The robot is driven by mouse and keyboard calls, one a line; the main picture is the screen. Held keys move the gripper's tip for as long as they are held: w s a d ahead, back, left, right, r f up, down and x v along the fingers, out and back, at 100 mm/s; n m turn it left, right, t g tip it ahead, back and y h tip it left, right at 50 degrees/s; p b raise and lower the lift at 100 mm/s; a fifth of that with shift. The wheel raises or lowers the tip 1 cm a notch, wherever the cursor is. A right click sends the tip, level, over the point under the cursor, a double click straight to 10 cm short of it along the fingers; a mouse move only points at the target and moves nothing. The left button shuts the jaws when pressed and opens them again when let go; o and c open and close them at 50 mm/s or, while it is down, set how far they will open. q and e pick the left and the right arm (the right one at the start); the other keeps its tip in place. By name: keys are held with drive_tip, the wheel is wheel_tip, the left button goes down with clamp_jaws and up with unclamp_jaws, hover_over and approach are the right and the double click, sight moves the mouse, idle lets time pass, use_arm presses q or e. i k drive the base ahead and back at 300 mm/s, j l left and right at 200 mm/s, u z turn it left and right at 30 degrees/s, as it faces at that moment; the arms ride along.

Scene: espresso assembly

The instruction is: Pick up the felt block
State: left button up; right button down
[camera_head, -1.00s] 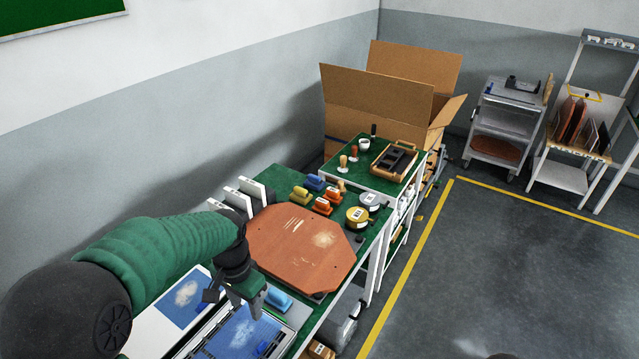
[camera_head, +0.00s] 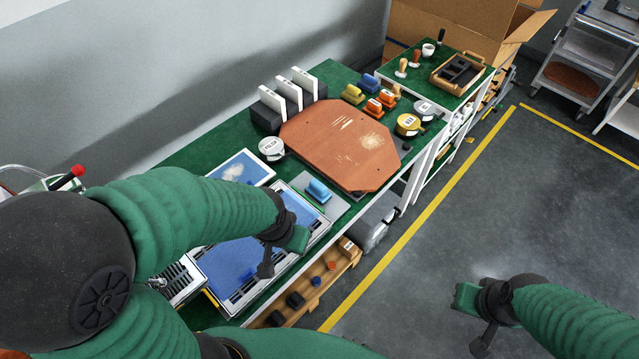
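A blue block (camera_head: 318,190) sits on a grey pad at the front edge of the green bench. Several smaller blocks stand at the back of the bench: a yellow one (camera_head: 353,94), a blue one (camera_head: 369,83) and an orange one (camera_head: 373,108). I cannot tell which is the felt block. My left gripper (camera_head: 298,240) is over the bench front, just below and left of the near blue block and apart from it in the picture. My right gripper (camera_head: 464,300) is over the floor at the lower right, away from the bench. Neither gripper's finger gap shows clearly.
A worn reddish-brown board (camera_head: 340,145) covers the middle of the bench. White-labelled holders (camera_head: 288,95), a round tin (camera_head: 271,149) and yellow tape (camera_head: 408,124) surround it. A blue-lined tray (camera_head: 225,262) lies under my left arm. The floor (camera_head: 500,220) at right is clear.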

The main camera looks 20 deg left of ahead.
sight(317, 190)
drive_tip(key=i+l+u, duration=0.3)
drive_tip(key=i+l, duration=0.15)
drive_tip(key=i+l+u, duration=0.3)
drive_tip(key=i+l, duration=0.2)
drive_tip(key=l, duration=0.1)
